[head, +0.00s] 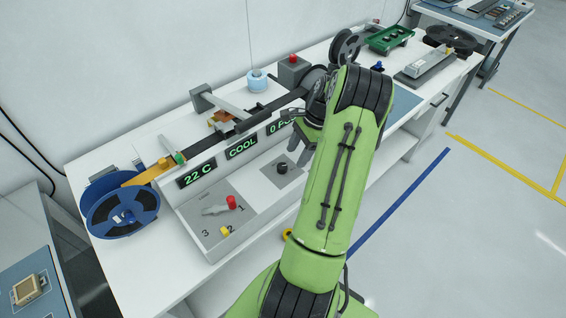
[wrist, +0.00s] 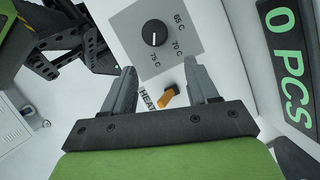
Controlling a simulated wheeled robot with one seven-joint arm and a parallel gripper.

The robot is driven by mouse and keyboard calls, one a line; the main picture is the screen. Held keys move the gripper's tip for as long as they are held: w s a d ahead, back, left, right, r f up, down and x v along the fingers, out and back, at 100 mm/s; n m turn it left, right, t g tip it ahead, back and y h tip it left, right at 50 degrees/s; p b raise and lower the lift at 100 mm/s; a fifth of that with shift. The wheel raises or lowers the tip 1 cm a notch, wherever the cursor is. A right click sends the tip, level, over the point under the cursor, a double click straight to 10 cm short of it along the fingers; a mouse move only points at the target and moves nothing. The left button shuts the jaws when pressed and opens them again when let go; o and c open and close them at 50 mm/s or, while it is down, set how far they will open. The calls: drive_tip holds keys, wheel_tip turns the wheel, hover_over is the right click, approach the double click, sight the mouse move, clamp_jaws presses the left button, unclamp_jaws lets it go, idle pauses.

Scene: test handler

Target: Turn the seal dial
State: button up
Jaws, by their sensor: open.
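The seal dial (wrist: 154,33) is a round black knob with a white line, on a grey plate marked 65 C, 70 C and 75 C. Its line points roughly toward the 75 C side. In the head view a black knob (head: 283,168) shows on a grey plate on the sloped front of the machine. My gripper (wrist: 160,68) is open and empty. Its fingertips are just short of the dial in the wrist view and apart from it. In the head view my gripper (head: 306,128) is partly hidden by my green arm, above the panel.
An orange switch (wrist: 168,97) labelled HEAT shows between my fingers. A display (wrist: 288,65) reads 0 PCS. A lever with a red knob (head: 231,203), a yellow knob (head: 225,231) and a blue reel (head: 122,216) are to the left on the white bench.

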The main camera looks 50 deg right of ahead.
sight(282, 166)
drive_tip(key=a, duration=0.1)
drive_tip(key=w+a, duration=0.1)
drive_tip(key=a, duration=0.1)
drive_tip(key=shift+w+a+f, duration=0.2)
drive_tip(key=shift+w+a, duration=0.05)
drive_tip(key=shift+w, duration=0.15)
drive_tip(key=shift+x, duration=0.8)
drive_tip(key=shift+f, duration=0.4)
drive_tip(key=c, duration=1)
drive_tip(key=shift+c, duration=0.2)
